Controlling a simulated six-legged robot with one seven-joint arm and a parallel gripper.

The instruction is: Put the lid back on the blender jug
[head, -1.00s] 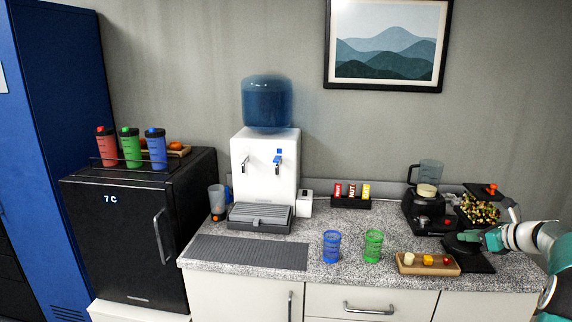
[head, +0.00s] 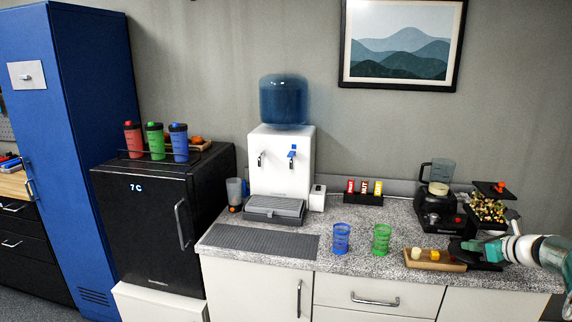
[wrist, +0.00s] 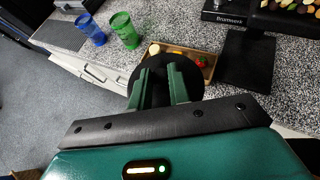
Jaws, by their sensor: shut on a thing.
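The blender jug (head: 441,171) is clear with a dark handle. It stands upright on the black blender base (head: 436,212) at the back right of the counter, with a cream round thing in its lower part. My gripper (head: 473,246) is in front of the base, near the counter's front. It is shut on the black round lid (head: 459,252), which also shows between and beyond my fingers (wrist: 166,84) in the wrist view (wrist: 139,75). The lid overlaps the right end of the wooden tray in both views; its exact height is unclear.
The wooden tray (head: 423,265) holds small food pieces. Blue (head: 341,239) and green (head: 381,239) cups stand left of the tray. A water dispenser (head: 281,164) stands farther left.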

